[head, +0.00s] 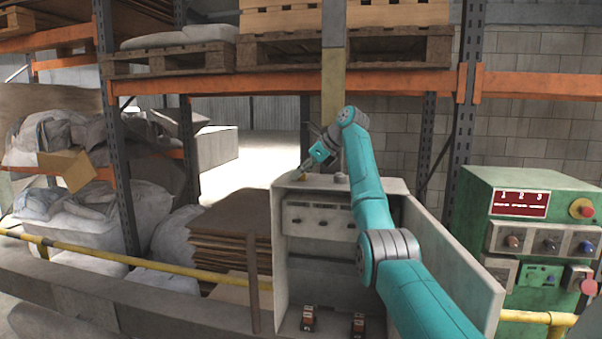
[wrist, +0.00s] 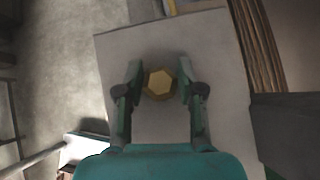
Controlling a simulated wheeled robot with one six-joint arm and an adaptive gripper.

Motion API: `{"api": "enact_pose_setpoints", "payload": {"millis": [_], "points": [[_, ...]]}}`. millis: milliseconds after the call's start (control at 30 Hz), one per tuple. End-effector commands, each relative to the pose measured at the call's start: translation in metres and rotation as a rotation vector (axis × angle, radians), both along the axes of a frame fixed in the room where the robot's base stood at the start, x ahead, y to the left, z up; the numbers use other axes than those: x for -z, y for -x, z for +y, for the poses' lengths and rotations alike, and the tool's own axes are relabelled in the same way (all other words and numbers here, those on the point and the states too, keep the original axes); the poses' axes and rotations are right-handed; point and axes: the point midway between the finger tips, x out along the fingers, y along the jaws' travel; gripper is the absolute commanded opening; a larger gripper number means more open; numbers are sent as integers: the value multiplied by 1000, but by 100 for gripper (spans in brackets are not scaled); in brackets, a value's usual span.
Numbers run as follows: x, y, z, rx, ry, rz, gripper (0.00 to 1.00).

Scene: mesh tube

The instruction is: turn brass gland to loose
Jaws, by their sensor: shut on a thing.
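The brass gland (wrist: 159,83) is a yellow six-sided fitting on the pale top of a grey box (wrist: 122,50). In the wrist view it lies between the two fingers of my gripper (wrist: 159,85), which is shut on it. In the head view my gripper (head: 305,169) reaches down to the top of the open grey cabinet (head: 279,230), near its left corner. The gland (head: 302,177) shows there only as a small yellow spot, mostly hidden by the fingers.
A light round fitting (head: 341,177) stands on the cabinet top to the right. The cabinet door (head: 455,262) hangs open at right. A green control box (head: 522,200) stands farther right. Stacked brown sheets (head: 232,235) and a yellow rail (head: 130,261) are at left.

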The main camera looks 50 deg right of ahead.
Motion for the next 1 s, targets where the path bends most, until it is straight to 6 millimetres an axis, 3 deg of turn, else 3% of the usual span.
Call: {"api": "enact_pose_setpoints", "payload": {"millis": [1000], "points": [[0, 0, 0, -282, -2, 1, 3]]}}
